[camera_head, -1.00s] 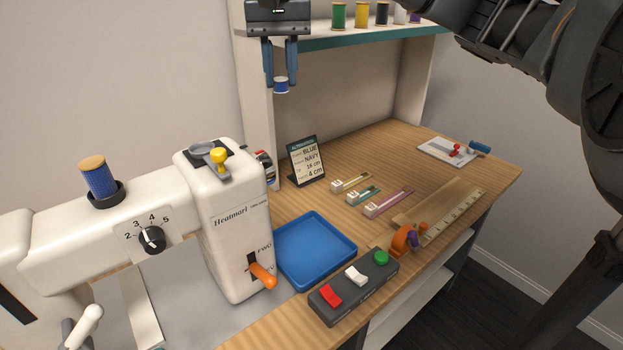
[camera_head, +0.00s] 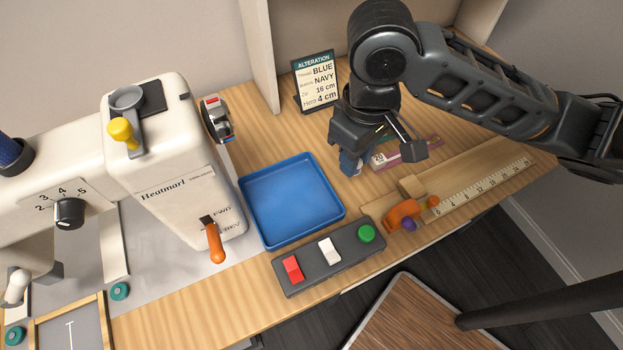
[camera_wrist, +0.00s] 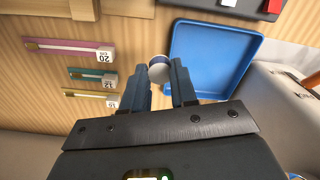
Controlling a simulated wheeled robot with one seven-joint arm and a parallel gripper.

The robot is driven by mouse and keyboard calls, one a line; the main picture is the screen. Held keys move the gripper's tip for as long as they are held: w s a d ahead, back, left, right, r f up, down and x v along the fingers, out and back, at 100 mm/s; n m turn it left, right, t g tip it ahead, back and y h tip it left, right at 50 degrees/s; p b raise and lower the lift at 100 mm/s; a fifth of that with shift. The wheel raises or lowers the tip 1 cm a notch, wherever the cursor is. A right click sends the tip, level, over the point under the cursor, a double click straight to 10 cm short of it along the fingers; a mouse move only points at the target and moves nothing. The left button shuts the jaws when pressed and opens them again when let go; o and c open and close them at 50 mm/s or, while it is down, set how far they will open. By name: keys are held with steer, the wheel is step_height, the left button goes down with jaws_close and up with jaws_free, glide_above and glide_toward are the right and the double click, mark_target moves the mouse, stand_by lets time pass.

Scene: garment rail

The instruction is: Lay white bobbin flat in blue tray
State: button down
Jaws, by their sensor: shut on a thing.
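My gripper (camera_head: 350,162) is over the table just right of the blue tray. In the wrist view its fingertips (camera_wrist: 166,80) are shut on the white bobbin (camera_wrist: 158,68), whose pale round end shows between them. The blue tray (camera_head: 255,226) is square, shallow and empty, and lies flat between the white machine and the button box. In the wrist view the tray (camera_wrist: 258,42) is right of the bobbin. The bobbin is outside the tray; its height above the table cannot be told.
The white machine (camera_head: 170,190) with an orange lever (camera_head: 215,243) stands left of the tray. The button box (camera_head: 330,257) lies along its front edge. A sign (camera_head: 316,82) stands behind. Zips (camera_head: 405,152), a ruler (camera_head: 485,187) and an orange object (camera_head: 401,214) lie to the right.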

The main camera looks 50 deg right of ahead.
steer(key=p, duration=0.2)
glide_above(291, 201)
step_height(291, 201, down, 7)
steer(key=shift+f, duration=0.1)
steer(key=shift+f+p, duration=0.3)
steer(key=shift+f, duration=1.65)
steer(key=c, duration=0.9)
jaws_free()
steer(key=shift+f, duration=0.1)
step_height(291, 201, up, 12)
steer(key=shift+r, duration=0.1)
